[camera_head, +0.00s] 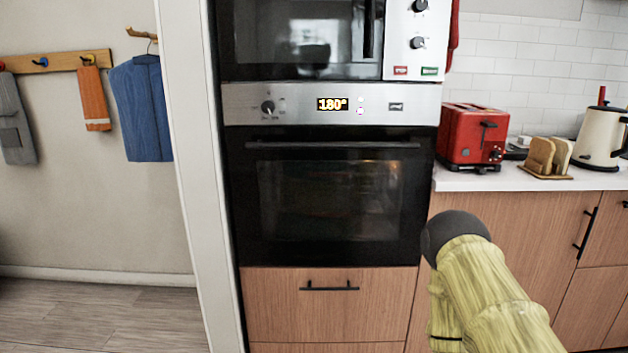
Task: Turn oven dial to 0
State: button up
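The oven dial (268,107) is a small dark knob at the left end of the oven's steel control panel (300,104). Small marks surround it, too small to read. The lit display (332,104) in the middle of the panel reads 180°. The built-in oven (330,195) below has a black glass door, shut, with a warm glow inside. My arm, in a yellow-green cover with a dark rounded joint, shows at the lower right, in front of the cabinets. My gripper is not in view, and nothing touches the dial.
A microwave (300,38) with its own knobs sits above the oven. A horizontal handle (332,145) crosses the oven door top. A wooden drawer (330,305) is below.

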aim_at(268, 107)
jog(key=u, duration=2)
jog(key=k, duration=0.9)
jog(key=z, duration=1.35)
jog(key=i, duration=0.5)
jog(key=z, duration=0.05)
